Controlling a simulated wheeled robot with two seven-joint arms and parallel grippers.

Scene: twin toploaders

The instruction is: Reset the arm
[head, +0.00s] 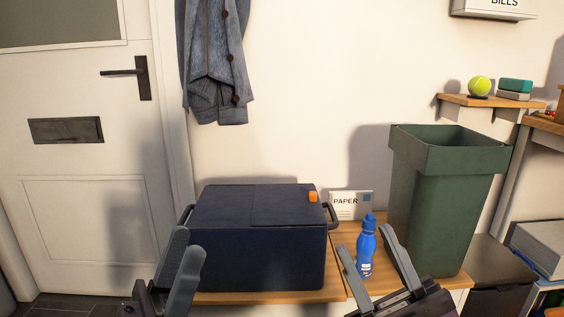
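My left gripper (182,270) is at the lower left, in front of the left side of the dark blue box (265,255). Its two fingers overlap in this view, so its opening is hard to judge. My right gripper (376,255) is at the lower middle right with its fingers spread apart. A blue bottle (367,246) stands upright on the bench and shows between those fingers, farther back as far as I can see. I cannot tell whether the fingers touch it.
A PAPER sign (350,205) is behind. A tall green bin (440,205) stands right. A shelf (485,103) holds a tennis ball (479,86). A white door (85,200) is left.

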